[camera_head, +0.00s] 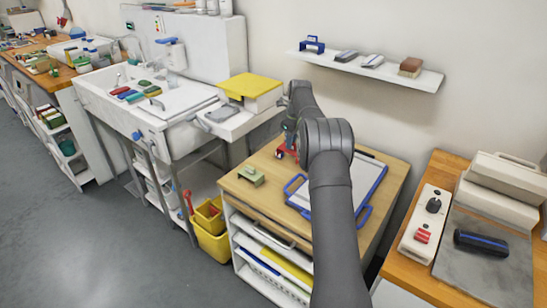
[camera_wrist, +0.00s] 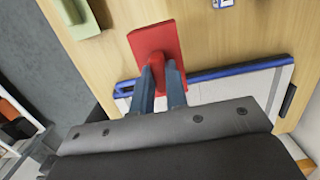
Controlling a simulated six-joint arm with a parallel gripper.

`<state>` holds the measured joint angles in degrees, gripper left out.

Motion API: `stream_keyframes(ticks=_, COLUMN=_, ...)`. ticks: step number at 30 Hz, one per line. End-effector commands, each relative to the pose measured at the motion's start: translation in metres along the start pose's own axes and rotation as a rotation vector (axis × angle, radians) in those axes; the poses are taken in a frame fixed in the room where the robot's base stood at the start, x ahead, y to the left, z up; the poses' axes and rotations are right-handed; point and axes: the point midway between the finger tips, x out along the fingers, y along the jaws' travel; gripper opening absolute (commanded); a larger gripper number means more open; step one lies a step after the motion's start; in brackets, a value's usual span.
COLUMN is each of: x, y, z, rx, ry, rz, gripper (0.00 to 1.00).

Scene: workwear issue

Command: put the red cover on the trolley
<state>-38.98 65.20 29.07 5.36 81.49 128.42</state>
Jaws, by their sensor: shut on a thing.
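The red cover (camera_wrist: 152,38) is a flat red piece with a narrower red part between the fingers of my gripper (camera_wrist: 164,82). My gripper is shut on it. In the head view a little of the red cover (camera_head: 281,153) shows at the back left of a wooden-topped shelf unit (camera_head: 232,184), mostly hidden by my arm. The wooden top lies under it in the wrist view; I cannot tell whether the cover touches it. No other thing is clearly a trolley, and I cannot tell whether this unit is the trolley.
A pale green block (camera_head: 251,176) and a white tray with blue handles (camera_head: 297,201) lie on the wooden top. A wall shelf (camera_head: 425,80) hangs behind. Bare wood shows around the green block.

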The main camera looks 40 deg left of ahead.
Motion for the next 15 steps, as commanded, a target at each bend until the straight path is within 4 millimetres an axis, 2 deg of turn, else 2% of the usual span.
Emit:
stream_keyframes(ticks=1, x=0.011, y=0.003, z=0.012, rx=-0.004, ry=0.001, rz=0.002, gripper=0.0)
stream_keyframes(ticks=6, x=0.035, y=0.011, z=0.043, rx=-0.003, ry=0.0, rz=0.0, gripper=0.0)
stream_keyframes(ticks=10, x=0.045, y=0.013, z=0.056, rx=-0.002, ry=0.0, rz=0.0, gripper=0.0)
stream_keyframes(ticks=15, x=0.051, y=0.015, z=0.062, rx=0.0, ry=0.0, rz=0.0, gripper=0.0)
